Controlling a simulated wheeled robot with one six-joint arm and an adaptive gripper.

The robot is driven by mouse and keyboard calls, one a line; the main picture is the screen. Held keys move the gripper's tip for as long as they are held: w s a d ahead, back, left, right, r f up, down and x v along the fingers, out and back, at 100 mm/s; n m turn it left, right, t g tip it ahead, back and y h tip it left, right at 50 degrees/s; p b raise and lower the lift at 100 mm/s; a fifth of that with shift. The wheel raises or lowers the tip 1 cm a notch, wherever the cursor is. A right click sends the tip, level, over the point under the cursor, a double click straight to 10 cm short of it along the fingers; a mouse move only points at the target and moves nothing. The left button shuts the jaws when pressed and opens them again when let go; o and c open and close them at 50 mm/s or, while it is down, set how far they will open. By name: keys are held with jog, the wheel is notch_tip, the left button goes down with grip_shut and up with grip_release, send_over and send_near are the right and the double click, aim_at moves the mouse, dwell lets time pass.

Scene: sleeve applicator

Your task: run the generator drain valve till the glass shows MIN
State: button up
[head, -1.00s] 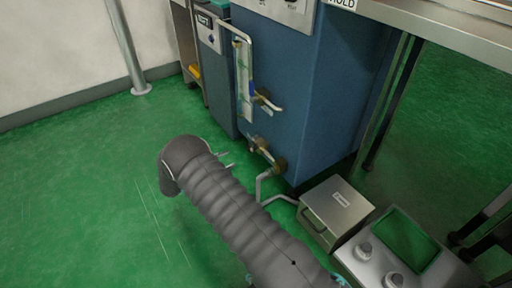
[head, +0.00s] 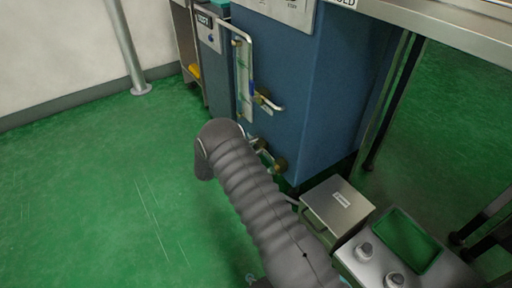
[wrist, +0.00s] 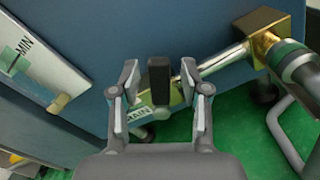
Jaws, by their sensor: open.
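The blue generator cabinet (head: 320,100) carries an upright gauge glass (head: 243,75) on its left front. In the wrist view the gauge's plate (wrist: 40,62) reads MIN, with a dark mark beside the word; the liquid level cannot be told. The brass drain valve (head: 278,164) sits low on the cabinet, partly behind my arm.
Another brass valve with a pale lever (head: 268,100) is beside the gauge glass. A metal box (head: 337,205) stands on the green floor right of my arm. A steel table (head: 450,30) is at upper right. The floor at left is clear.

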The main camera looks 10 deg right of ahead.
jog(key=shift+w+d, duration=0.1)
jog(key=shift+d, duration=0.1)
grip_shut()
